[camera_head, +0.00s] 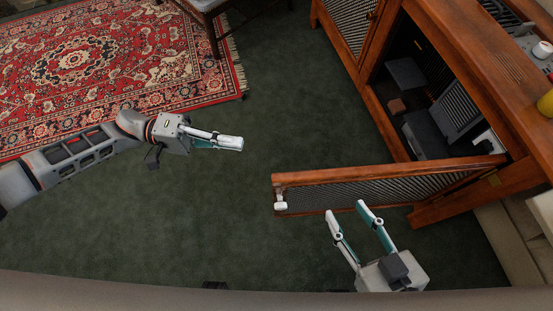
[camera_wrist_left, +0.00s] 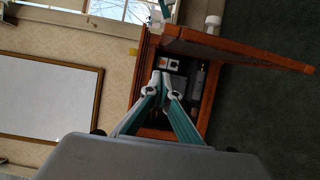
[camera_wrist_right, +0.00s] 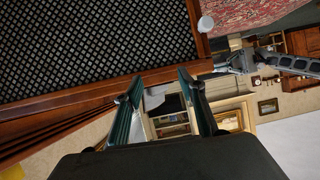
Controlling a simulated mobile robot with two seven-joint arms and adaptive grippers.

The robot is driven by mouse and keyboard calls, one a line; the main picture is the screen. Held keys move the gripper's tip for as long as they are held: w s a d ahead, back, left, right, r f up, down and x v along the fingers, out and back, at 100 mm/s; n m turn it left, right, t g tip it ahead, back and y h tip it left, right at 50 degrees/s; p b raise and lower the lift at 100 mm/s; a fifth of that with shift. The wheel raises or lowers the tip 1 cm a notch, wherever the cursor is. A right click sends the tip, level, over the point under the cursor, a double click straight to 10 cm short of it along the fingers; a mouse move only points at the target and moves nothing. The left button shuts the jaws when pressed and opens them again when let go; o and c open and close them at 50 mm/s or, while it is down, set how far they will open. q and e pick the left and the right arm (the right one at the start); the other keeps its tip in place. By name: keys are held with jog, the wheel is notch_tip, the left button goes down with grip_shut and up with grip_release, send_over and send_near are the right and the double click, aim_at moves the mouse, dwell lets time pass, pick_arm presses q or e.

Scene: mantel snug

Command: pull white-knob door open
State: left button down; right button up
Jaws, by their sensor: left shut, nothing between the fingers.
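The white-knob door (camera_head: 385,171) is a wood-framed lattice panel that stands swung wide out from the cabinet. Its white knob (camera_head: 281,206) is at the free end, and the knob also shows in the left wrist view (camera_wrist_left: 213,22) and the right wrist view (camera_wrist_right: 206,23). My left gripper (camera_head: 241,143) is shut and empty, left of the door's free end and apart from it. My right gripper (camera_head: 347,210) is open and empty beside the door's outer face, right of the knob. I cannot tell whether its fingertips touch the panel.
The wooden cabinet (camera_head: 470,50) stands at right, its opening showing dark boxes inside. Another lattice door (camera_head: 350,22) is at its far end. A red patterned rug (camera_head: 90,60) and chair legs (camera_head: 213,40) lie upper left. Green carpet between is clear.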

pick_arm(q)
jog(key=s+d+b, duration=0.1)
jog(key=s+d, duration=0.4)
jog(key=d, duration=0.4)
jog(key=shift+d, duration=0.2)
pick_arm(e)
jog(key=shift+w+a+r+m, duration=0.15)
jog(key=shift+a+r+m, duration=0.1)
jog(key=shift+a+m, duration=0.25)
pick_arm(q)
jog(key=shift+s, duration=0.1)
pick_arm(e)
jog(key=shift+a, duration=0.1)
pick_arm(q)
jog(key=shift+r, duration=0.1)
pick_arm(e)
jog(key=shift+r, duration=0.1)
